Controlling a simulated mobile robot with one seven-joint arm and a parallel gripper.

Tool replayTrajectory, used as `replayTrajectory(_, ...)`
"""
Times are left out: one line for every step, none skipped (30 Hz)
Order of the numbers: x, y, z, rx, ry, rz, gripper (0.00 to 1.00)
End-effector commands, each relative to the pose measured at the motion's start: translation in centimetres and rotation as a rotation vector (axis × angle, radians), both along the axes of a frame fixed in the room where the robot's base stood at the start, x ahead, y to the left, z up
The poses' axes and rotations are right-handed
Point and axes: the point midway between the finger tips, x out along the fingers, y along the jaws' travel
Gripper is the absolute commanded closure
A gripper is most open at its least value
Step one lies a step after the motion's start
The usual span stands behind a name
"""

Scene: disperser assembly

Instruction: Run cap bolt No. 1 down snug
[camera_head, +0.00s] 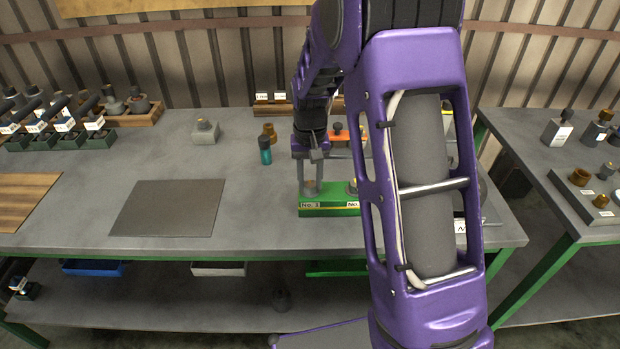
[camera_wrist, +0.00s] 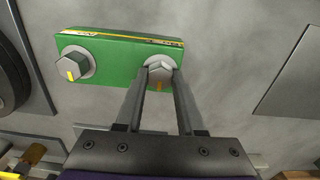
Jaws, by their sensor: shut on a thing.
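A green block (camera_head: 330,208) lies on the grey bench, with small white labels on its front edge. The left label seems to read No. 1, but it is hard to make out. My gripper (camera_head: 310,188) points down over the block's left end. In the wrist view the fingers (camera_wrist: 160,82) are shut on a grey hex-headed bolt (camera_wrist: 159,67) at the right end of the green block (camera_wrist: 118,62). A second hex bolt (camera_wrist: 76,65) with a yellow mark sits at the other end. My arm hides the block's right part in the head view.
A teal-bodied bottle (camera_head: 265,152) stands behind and left of the block. A flat dark mat (camera_head: 168,208) lies to the left. An orange item (camera_head: 336,138) is behind the block. A second table (camera_head: 545,150) with parts stands at right.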

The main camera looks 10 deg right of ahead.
Motion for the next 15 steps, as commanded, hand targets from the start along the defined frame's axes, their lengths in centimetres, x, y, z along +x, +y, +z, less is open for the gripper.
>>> replayTrajectory(0.01, -0.03, 0.11, -0.001, 0.000, -0.032, 1.00)
replayTrajectory(0.00, -0.04, 0.11, -0.001, 0.000, -0.051, 1.00)
replayTrajectory(0.01, -0.01, 0.10, 0.000, 0.000, -0.073, 1.00)
replayTrajectory(0.01, 0.00, 0.10, 0.000, 0.000, -0.090, 1.00)
replayTrajectory(0.01, 0.02, 0.10, 0.000, 0.000, -0.104, 1.00)
replayTrajectory(0.01, 0.02, 0.09, 0.000, 0.000, -0.123, 1.00)
replayTrajectory(0.01, 0.02, 0.09, 0.000, -0.001, -0.135, 1.00)
replayTrajectory(0.02, 0.01, 0.09, 0.000, -0.001, -0.146, 1.00)
replayTrajectory(0.02, -0.01, 0.09, 0.000, -0.001, -0.160, 1.00)
replayTrajectory(0.02, -0.02, 0.08, 0.000, -0.001, -0.169, 1.00)
replayTrajectory(0.03, -0.02, 0.08, 0.000, -0.001, -0.176, 1.00)
replayTrajectory(0.02, -0.03, 0.07, 0.000, -0.001, -0.185, 1.00)
replayTrajectory(0.02, -0.03, 0.07, 0.000, -0.001, -0.191, 1.00)
replayTrajectory(0.02, -0.03, 0.07, 0.000, -0.001, -0.196, 1.00)
replayTrajectory(0.02, -0.03, 0.07, 0.000, -0.001, -0.201, 1.00)
